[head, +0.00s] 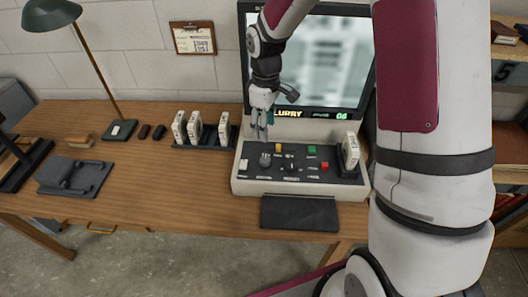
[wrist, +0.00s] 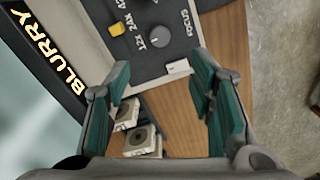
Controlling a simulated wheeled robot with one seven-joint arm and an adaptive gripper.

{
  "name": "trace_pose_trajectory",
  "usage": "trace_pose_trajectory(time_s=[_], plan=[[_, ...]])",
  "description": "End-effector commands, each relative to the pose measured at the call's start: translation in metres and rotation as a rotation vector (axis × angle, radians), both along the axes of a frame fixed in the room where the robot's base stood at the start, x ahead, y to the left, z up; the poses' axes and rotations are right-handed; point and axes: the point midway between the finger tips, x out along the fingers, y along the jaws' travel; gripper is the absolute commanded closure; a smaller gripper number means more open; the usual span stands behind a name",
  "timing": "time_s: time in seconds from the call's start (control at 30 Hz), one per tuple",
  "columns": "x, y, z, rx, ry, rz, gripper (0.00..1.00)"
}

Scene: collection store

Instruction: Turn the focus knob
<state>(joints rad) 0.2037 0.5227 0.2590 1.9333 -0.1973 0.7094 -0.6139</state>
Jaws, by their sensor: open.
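The focus knob appears to be the round grey knob (head: 265,160) at the left of the reader's dark control panel (head: 320,172). In the wrist view the knob (wrist: 160,37) lies beyond my fingertips, beside a label that seems to read "FOCUS". My gripper (head: 262,134) is above and behind the panel's left part, apart from the knob. In the wrist view my gripper (wrist: 163,82) is open, with nothing between its teal-padded fingers. The screen (head: 325,55) shows a blurred grey picture, with a lit "BLURRY" sign (head: 288,113) below it.
A yellow button (head: 278,148), a green button (head: 311,149), a red button (head: 325,166) and a smaller dark knob (head: 292,166) share the panel. White boxes (head: 195,128) stand in a rack left of it. A lamp (head: 52,14) stands further left. A dark pad (head: 300,213) lies in front.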

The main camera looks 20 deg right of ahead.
Motion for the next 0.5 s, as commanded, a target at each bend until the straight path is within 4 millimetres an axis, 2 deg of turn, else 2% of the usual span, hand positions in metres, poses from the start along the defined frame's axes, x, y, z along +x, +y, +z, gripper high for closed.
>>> trace_pose_trajectory(time_s=[0.17, 0.5], plan=[[-0.001, 0.000, -0.019, 0.001, 0.005, 0.001, 0.51], [-0.002, 0.000, -0.085, 0.000, 0.006, 0.000, 0.51]])
